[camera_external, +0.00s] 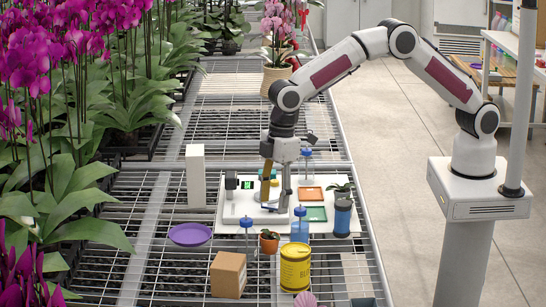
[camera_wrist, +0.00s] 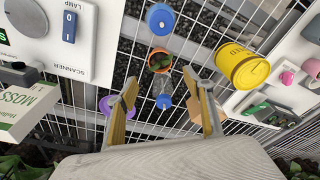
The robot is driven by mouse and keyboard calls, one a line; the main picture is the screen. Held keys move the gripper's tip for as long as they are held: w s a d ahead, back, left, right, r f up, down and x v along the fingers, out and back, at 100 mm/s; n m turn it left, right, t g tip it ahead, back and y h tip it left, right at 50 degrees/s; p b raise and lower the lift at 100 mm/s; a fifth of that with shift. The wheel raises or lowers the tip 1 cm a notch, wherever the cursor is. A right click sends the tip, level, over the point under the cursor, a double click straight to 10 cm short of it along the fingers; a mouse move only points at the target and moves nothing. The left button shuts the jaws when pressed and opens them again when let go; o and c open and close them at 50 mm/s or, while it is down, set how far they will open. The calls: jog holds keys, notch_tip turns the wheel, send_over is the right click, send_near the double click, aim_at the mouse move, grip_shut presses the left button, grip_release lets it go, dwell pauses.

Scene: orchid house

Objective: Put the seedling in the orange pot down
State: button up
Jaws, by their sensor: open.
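The small orange pot (camera_external: 269,243) holds a green seedling and stands upright near the front edge of the white board, left of the yellow tin. In the wrist view the pot (camera_wrist: 160,61) shows from above, dark soil and leaves inside its orange rim, beyond my fingertips. My gripper (camera_external: 275,192) points down over the white board, behind the pot and apart from it. In the wrist view my gripper (camera_wrist: 160,86) has its fingers spread wide, with nothing held between them. The pot's base is hard to make out.
A clear bottle with a blue cap (camera_wrist: 165,101) stands close to the pot. A blue jar (camera_external: 300,231), yellow tin (camera_external: 295,268), cardboard box (camera_external: 228,274) and purple dish (camera_external: 190,235) surround it. A tall white block (camera_external: 195,175) stands behind. Bare mesh lies at front left.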

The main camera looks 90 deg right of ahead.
jog(key=shift+s+d+r, duration=0.1)
jog(key=shift+r, duration=0.45)
dwell(0.4)
jog(key=s+d+r+m+t, duration=0.1)
jog(key=s+d+r+m, duration=0.1)
jog(key=s+d+r, duration=0.7)
jog(key=s+d+r+m+t, duration=0.1)
jog(key=s+d+r, duration=0.45)
jog(key=r, duration=0.55)
jog(key=s+d+m+t, duration=0.1)
jog(key=s+d, duration=0.3)
jog(key=s, duration=0.8)
jog(key=s+d+m+t, duration=0.1)
jog(key=s+d, duration=0.3)
jog(key=s, duration=0.8)
jog(key=shift+s+f+m+h, duration=0.2)
jog(key=shift+f+m+h, duration=0.2)
jog(key=shift+m, duration=0.4)
